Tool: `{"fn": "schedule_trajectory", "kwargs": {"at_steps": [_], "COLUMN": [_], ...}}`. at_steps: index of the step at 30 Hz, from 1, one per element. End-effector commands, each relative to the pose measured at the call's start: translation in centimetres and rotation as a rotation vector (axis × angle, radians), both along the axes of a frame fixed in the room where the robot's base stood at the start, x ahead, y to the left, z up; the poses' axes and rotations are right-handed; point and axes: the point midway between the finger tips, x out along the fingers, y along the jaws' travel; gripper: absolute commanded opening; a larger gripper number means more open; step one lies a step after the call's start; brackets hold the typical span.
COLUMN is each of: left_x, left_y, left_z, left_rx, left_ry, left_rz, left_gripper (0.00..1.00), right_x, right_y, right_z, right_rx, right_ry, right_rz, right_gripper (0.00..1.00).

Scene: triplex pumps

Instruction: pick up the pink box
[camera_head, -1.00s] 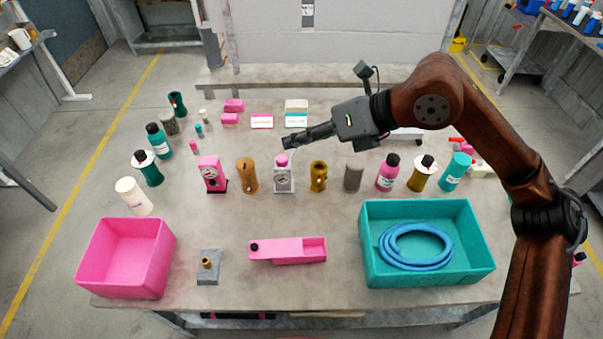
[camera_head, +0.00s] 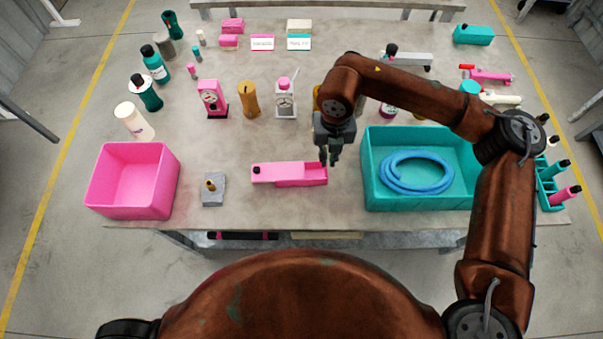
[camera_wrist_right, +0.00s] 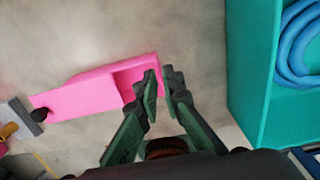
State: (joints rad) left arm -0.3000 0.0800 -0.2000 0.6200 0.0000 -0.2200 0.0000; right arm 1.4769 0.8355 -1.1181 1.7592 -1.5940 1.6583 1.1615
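A long pink box (camera_head: 290,174) with an open hollow at its right end and a black knob at its left end lies at the table's front middle. It also shows in the right wrist view (camera_wrist_right: 85,95). My right gripper (camera_head: 330,160) points down at the box's right end. Contact cannot be told. Other pink boxes are a large open bin (camera_head: 133,182) and small blocks (camera_head: 232,26) at the back. My left gripper is out of view.
A teal bin (camera_head: 421,199) with a coiled blue hose (camera_head: 415,173) stands just right of my right gripper. A grey block with a brass fitting (camera_head: 213,191) sits left of the long box. Bottles and pump parts stand in a row behind.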

Motion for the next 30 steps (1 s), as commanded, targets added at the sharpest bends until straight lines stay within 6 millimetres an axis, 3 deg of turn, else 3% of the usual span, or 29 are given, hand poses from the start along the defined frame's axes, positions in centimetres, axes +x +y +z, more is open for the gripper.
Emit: {"fn": "schedule_trajectory", "kwargs": {"at_steps": [7,15,22,25,30], "left_x": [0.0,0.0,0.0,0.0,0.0], "left_y": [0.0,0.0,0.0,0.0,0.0], "left_z": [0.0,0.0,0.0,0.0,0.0], "left_rx": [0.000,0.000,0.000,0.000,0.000], "left_ry": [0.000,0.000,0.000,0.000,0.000], "left_rz": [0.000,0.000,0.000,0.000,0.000], "left_gripper": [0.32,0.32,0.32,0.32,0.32], "right_x": [-0.3,-0.6,-0.5,-0.5,-0.5], "right_y": [0.1,0.1,0.1,0.1,0.1], "right_z": [-1.9,-5.5,-5.7,-5.7,-5.7], "right_rx": [0.001,0.001,0.001,0.001,0.001], "right_ry": [0.001,0.000,-0.001,-0.001,-0.001], "right_rz": [0.001,0.000,0.001,0.001,0.001], "right_gripper": [0.07,0.07,0.07,0.00,0.00]}}
